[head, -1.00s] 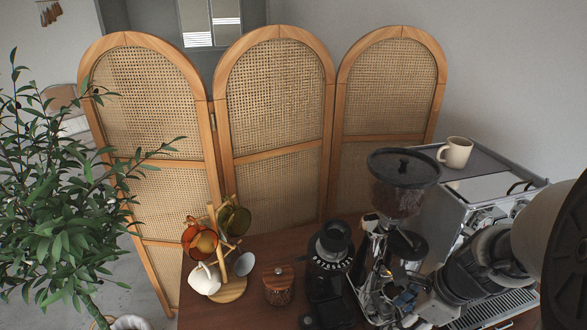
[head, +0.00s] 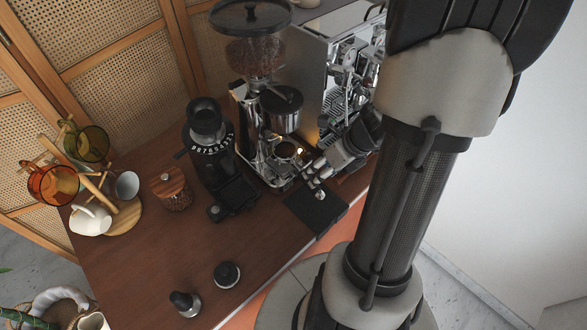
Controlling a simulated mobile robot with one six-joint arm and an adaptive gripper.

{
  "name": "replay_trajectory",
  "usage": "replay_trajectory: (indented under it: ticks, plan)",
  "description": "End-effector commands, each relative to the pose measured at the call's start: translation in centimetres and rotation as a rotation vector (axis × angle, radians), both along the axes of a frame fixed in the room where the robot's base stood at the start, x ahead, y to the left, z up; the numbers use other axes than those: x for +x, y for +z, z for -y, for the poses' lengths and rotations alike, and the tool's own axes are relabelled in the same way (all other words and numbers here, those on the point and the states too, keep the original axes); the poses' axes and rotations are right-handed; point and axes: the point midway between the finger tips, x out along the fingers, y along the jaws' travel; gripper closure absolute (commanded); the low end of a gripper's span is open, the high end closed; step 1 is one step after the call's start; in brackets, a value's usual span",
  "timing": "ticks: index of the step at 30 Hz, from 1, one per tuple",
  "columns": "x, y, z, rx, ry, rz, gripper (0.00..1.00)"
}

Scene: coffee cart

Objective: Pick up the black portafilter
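A round metal basket (head: 287,150), which looks like part of the portafilter, sits under the chute of the tall grinder (head: 283,108) in the head view. No black handle can be made out clearly; my gripper covers the area to its right. My gripper (head: 314,174) reaches in from the right, with its fingers close beside the basket and above a black mat (head: 316,207). The fingers are small and cluttered against the grinder, so I cannot tell whether they touch or hold anything.
A smaller black grinder (head: 208,145) stands left of the tall one, and a silver espresso machine (head: 310,50) behind. A wood-lidded jar (head: 171,188) and a mug tree (head: 122,213) stand left. Two tampers (head: 185,303) (head: 227,275) stand near the front. The counter's middle left is clear.

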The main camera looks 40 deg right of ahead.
Motion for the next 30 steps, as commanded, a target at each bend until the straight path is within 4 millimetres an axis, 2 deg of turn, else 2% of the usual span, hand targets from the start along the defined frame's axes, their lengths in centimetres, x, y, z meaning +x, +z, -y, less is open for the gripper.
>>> replay_trajectory:
  ticks: [1, 7, 15, 25, 30]
  plan:
    - [0.2, -0.7, -0.1, 0.001, 0.001, -0.001, 0.51]
    - [0.6, -1.8, -0.4, -0.001, 0.003, 0.0, 0.51]
    - [1.9, -5.4, -1.3, -0.001, 0.002, -0.001, 0.51]
    - [2.1, -5.6, -1.4, -0.002, 0.001, 0.0, 0.52]
    - [2.1, -5.6, -1.4, -0.002, 0.001, 0.0, 0.63]
